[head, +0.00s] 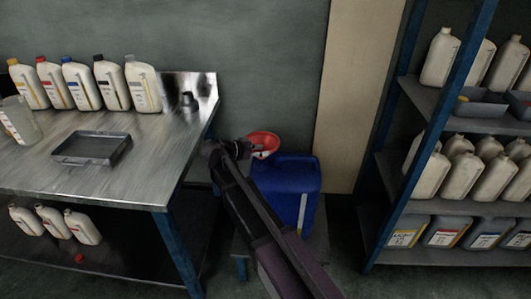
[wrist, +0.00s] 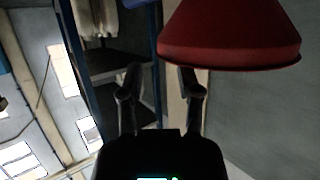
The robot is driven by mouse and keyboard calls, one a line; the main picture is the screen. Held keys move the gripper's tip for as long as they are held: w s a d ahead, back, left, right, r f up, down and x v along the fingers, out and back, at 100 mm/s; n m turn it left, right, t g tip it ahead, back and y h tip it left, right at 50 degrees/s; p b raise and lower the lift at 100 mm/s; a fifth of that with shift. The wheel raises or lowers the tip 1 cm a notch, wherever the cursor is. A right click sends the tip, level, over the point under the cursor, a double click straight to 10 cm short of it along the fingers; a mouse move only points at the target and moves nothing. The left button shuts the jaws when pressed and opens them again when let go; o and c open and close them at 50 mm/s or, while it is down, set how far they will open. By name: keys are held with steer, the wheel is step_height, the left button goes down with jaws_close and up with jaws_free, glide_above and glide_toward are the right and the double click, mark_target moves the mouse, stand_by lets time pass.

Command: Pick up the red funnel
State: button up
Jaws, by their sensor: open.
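The red funnel (head: 263,140) is in the head view, close to the top of the blue canister (head: 290,186); whether it rests on it I cannot tell. My gripper (head: 249,149) is right at the funnel, partly in front of it. In the wrist view the funnel's wide red body (wrist: 228,38) fills the upper right. My gripper (wrist: 160,75) is open there, its two fingers apart. The right finger is near or under the funnel's rim; contact is unclear. The funnel's narrow end is not visible in the wrist view.
Shelves (head: 440,208) with several bottles stand on the right. The canister sits on a low stand (head: 241,247), and the wall is close behind.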

mark_target(271, 151)
steer(key=shift+b+x, duration=0.8)
steer(key=shift+x, duration=1.45)
steer(key=shift+s, duration=0.1)
jaws_close()
